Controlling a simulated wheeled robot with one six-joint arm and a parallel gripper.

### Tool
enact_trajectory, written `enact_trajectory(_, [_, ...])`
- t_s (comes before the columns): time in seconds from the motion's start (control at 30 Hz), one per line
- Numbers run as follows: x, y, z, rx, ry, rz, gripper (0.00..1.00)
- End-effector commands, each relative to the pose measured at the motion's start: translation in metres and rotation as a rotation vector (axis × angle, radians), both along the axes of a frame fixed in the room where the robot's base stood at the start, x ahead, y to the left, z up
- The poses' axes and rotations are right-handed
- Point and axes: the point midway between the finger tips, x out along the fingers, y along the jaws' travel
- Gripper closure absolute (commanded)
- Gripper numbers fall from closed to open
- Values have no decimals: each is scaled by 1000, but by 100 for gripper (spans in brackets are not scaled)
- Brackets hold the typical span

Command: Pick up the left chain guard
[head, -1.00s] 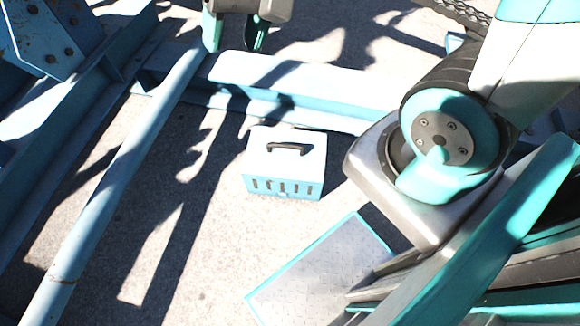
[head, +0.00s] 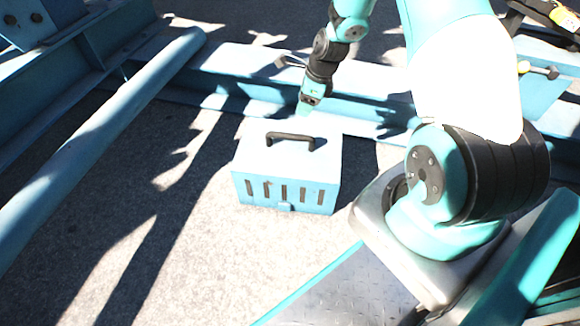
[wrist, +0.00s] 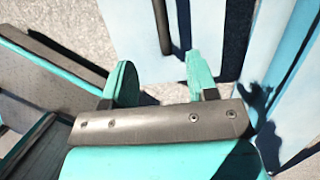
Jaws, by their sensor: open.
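A light blue box (head: 286,165) with a black bar handle (head: 290,139) on top and dark slots in its front stands upright on the ground in the head view. I cannot tell for sure that it is the left chain guard; no other guard is plain to see. My gripper (head: 306,104) appears just beyond and above the box's far edge, to the right of the handle. In the wrist view my gripper (wrist: 158,70) has its two teal fingers apart with nothing between them. A pale surface and a dark bar (wrist: 162,26) show beyond the fingertips, probably the box and its handle.
A long blue beam (head: 235,92) runs behind the box. A round blue pipe (head: 100,135) lies to its left, beside a bolted steel frame (head: 40,110). Bare concrete (head: 230,260) is free in front and to the left of the box.

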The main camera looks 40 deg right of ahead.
Motion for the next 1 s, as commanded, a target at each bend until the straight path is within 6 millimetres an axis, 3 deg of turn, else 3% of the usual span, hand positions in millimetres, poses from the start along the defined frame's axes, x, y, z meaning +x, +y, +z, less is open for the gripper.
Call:
enact_trajectory(0.4, [18, 19, -92, 0, 2, 2, 47])
enact_trajectory(0.77, [25, 25, -116, 0, 1, 1, 47])
enact_trajectory(1.0, [29, 29, -147, 0, 1, 2, 47])
